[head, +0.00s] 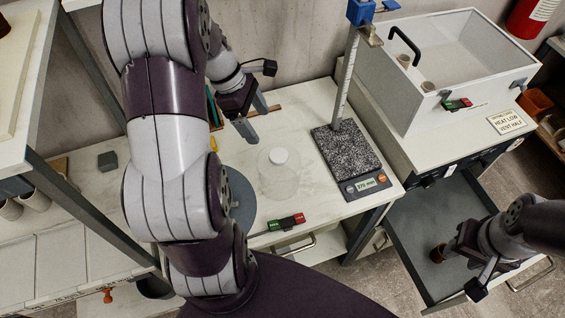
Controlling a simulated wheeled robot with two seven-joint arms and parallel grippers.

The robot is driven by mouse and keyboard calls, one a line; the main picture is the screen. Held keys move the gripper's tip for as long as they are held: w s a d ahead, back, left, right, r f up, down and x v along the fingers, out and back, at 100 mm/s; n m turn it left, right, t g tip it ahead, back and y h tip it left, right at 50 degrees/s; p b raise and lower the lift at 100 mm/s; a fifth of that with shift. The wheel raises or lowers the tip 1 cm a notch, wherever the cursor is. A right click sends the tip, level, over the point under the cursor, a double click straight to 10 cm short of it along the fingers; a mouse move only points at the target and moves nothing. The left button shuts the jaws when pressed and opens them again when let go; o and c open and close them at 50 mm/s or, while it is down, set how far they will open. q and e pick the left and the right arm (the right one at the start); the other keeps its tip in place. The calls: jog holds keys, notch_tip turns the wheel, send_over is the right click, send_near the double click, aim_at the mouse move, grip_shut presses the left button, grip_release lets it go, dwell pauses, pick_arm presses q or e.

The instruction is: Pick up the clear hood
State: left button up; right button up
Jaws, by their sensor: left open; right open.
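The clear hood (279,178) stands on the pale worktop in the middle of the head view. It is a faint see-through shape with a white round knob (278,156) on top. My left gripper (257,120) is open and empty, above and a little left of the knob in the picture, apart from it. My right gripper (447,253) is at the lower right, over an open grey drawer (405,235), beside a small dark reddish-brown cup (437,256). Whether it touches the cup is hard to tell.
A speckled stone slab (345,150) on a grey base with a display and an upright ruler stands right of the hood. A white open-topped box (440,60) stands on the right cabinet. My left arm hides the worktop's left part.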

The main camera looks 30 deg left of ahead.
aim_at(278, 154)
pick_arm(q)
jog(key=x, duration=0.2)
jog(key=d+x, duration=0.1)
jog(key=x, duration=0.2)
jog(key=shift+d+f, duration=0.1)
jog(key=x, duration=0.4)
jog(key=a+x, duration=0.1)
jog(key=x, duration=0.1)
jog(key=shift+f+p, duration=0.2)
jog(key=shift+p, duration=0.1)
jog(key=shift+d+f, duration=0.1)
jog(key=shift+d, duration=0.05)
jog(key=c, duration=1.2)
grip_shut()
pick_arm(e)
jog(key=shift+d+f, duration=0.3)
jog(key=shift+f, duration=0.05)
